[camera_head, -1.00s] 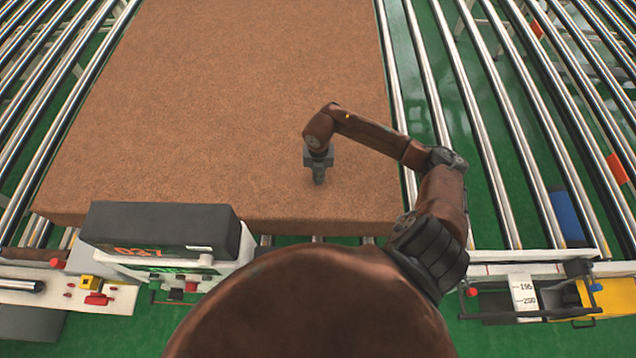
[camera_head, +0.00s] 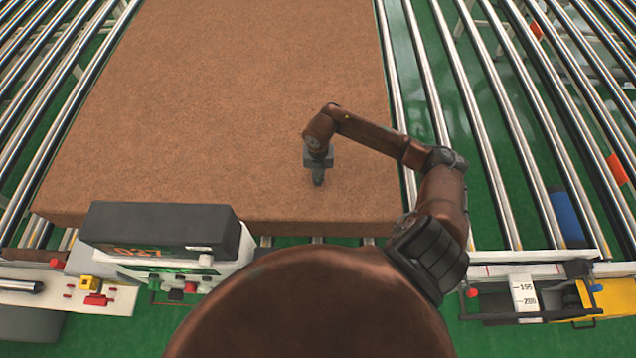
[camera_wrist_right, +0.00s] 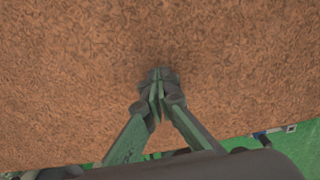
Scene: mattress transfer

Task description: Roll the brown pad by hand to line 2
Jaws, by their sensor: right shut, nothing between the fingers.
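The brown pad (camera_head: 220,110) is a large, thick slab lying flat on metal rollers in the head view. It fills the middle and left of that view and runs out of the top edge. My right gripper (camera_head: 318,178) is over the pad's near right part, pointing down. In the right wrist view the shut fingertips (camera_wrist_right: 158,82) are at the pad's surface (camera_wrist_right: 80,70), with a faint shadow around them; I cannot tell for sure whether they touch. Nothing is between the fingers. My left gripper is not in view.
Bare rollers (camera_head: 490,130) lie right of the pad, over a green floor. A dark control box with a digit display (camera_head: 160,232) stands at the pad's near left edge. A blue cylinder (camera_head: 567,217) and a ruler plate (camera_head: 524,295) are at the right.

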